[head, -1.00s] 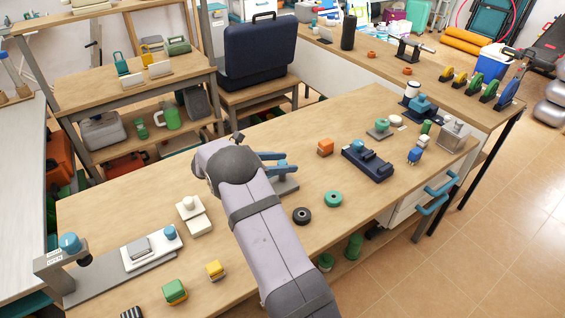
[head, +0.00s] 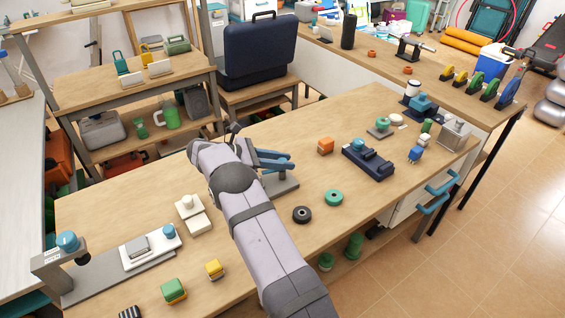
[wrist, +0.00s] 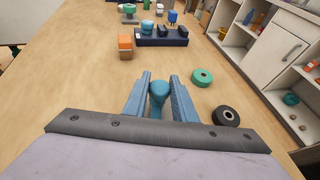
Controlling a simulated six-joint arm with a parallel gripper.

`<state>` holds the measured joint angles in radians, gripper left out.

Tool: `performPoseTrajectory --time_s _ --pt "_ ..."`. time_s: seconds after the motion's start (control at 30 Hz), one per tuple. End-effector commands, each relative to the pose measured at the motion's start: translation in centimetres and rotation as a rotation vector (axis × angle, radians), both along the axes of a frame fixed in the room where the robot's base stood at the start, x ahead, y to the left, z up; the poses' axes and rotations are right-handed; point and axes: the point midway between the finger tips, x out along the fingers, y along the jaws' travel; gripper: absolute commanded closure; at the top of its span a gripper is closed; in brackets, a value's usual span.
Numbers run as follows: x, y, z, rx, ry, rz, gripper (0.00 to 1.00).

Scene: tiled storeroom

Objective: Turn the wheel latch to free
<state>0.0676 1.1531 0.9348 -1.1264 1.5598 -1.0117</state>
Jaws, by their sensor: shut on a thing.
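My gripper (wrist: 159,92) has two blue fingers, one on each side of a blue rounded handle (wrist: 158,90), and it is shut on that handle. The handle appears to belong to the wheel latch, whose grey base plate (head: 283,187) shows under my gripper (head: 275,160) in the head view. The rest of the latch is hidden behind my fingers and arm, so its turned position cannot be read.
A black ring (head: 302,214) and a teal ring (head: 333,197) lie close by on the right. An orange block (head: 325,146) and a dark blue fixture (head: 368,163) stand beyond. A white block (head: 198,222) is to the left. Bare tabletop lies between them.

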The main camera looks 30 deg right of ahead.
Motion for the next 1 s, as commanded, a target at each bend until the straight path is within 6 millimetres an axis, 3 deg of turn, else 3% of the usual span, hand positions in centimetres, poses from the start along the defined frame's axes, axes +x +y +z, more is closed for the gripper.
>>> performPoseTrajectory --time_s 0.5,0.97,1.0 --pt "0.06 0.02 0.09 -0.003 -0.003 -0.133 0.98" --pt "-0.18 0.16 0.07 0.003 0.001 -0.154 0.98" --pt "-0.18 0.15 0.06 0.004 0.0 -0.154 0.71"
